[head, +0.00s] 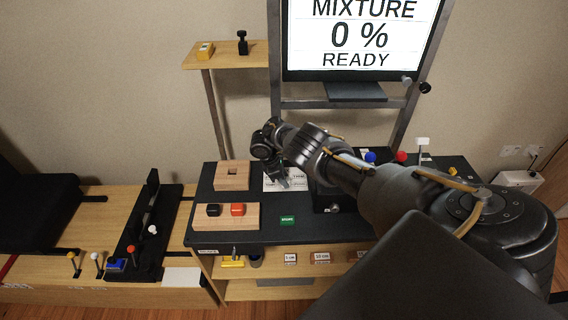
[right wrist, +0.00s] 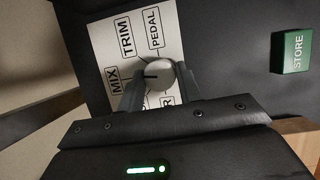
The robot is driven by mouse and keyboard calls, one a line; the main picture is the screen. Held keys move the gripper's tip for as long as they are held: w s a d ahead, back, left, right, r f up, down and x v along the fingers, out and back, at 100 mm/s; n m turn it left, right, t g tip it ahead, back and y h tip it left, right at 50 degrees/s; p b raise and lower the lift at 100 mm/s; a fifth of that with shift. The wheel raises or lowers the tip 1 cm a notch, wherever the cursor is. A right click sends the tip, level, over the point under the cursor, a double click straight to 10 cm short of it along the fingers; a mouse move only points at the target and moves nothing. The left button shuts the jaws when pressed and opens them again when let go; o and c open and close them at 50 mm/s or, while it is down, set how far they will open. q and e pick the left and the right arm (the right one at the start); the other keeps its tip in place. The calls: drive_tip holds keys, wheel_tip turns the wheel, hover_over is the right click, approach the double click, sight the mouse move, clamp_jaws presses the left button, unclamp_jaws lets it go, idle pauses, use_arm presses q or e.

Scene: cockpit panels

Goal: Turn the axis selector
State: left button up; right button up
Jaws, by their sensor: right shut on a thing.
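The axis selector is a round grey knob (right wrist: 160,72) on a white card (right wrist: 105,35) in the right wrist view. A short dark mark on the knob points left in that view, roughly toward MIX. My right gripper (right wrist: 162,92) has one finger on each side of the knob and is shut on it. In the head view my right gripper (head: 282,182) is over the card (head: 298,183), and the knob cannot be made out. My left gripper is not in view.
A green STORE block (head: 288,221) lies on the dark panel, also in the right wrist view (right wrist: 292,52). Wooden blocks (head: 232,176) stand left of the card. A monitor (head: 361,40) behind reads MIXTURE 0 % READY. My right arm hides much of the panel's right side.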

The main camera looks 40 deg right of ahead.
drive_tip(key=shift+f+m+g+b, duration=0.1)
drive_tip(key=shift+m+g+b, duration=0.3)
drive_tip(key=shift+m, duration=0.5)
drive_tip(key=shift+y, duration=0.3)
drive_tip(key=o, duration=1)
drive_tip(key=p+v, duration=0.1)
drive_tip(key=v, duration=1)
